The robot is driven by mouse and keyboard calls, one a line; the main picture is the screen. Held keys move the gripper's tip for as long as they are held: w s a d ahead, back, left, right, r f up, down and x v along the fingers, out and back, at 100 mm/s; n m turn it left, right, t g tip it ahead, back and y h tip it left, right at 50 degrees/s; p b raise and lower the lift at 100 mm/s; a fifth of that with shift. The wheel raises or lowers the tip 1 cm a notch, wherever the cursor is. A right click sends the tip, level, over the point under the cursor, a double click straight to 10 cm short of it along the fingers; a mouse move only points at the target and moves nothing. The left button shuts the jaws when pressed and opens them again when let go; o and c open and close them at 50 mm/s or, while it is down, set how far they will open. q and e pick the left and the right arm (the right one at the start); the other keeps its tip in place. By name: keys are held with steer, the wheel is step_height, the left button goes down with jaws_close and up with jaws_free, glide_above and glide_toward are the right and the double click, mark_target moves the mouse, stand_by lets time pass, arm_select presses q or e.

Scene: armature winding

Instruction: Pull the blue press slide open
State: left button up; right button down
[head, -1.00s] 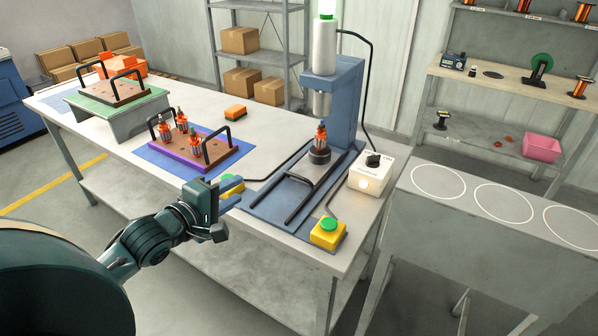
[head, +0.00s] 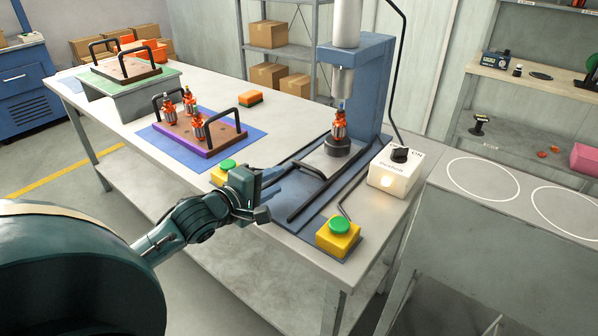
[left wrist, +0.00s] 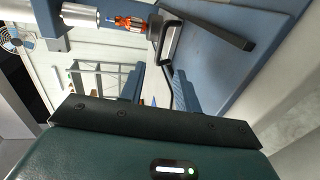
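The blue press (head: 362,75) stands on the table with an armature (head: 339,123), orange and silver, upright on a dark round seat (head: 338,146) under its ram. A black handle bar (head: 308,172) is at the front of the slide, between dark rails. My left gripper (head: 277,182) is in front and to the left of the handle, its blue fingers apart and empty. In the left wrist view the fingers (left wrist: 158,82) are spread, with the black handle (left wrist: 166,42) beyond their tips, apart from them. My right gripper is not in view.
Yellow boxes with green buttons stand near the table edge, one (head: 339,236) at the right, one (head: 224,172) behind my left gripper. A white switch box (head: 396,170) is right of the press. A purple-edged tray (head: 197,143) with several armatures lies left on a blue mat.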

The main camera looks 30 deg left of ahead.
mark_target(303, 167)
arm_select(q)
steer(key=b+x, duration=0.1)
steer(key=x, duration=0.8)
steer(key=shift+w+f, duration=0.1)
steer(key=shift+w, duration=0.2)
jaws_close()
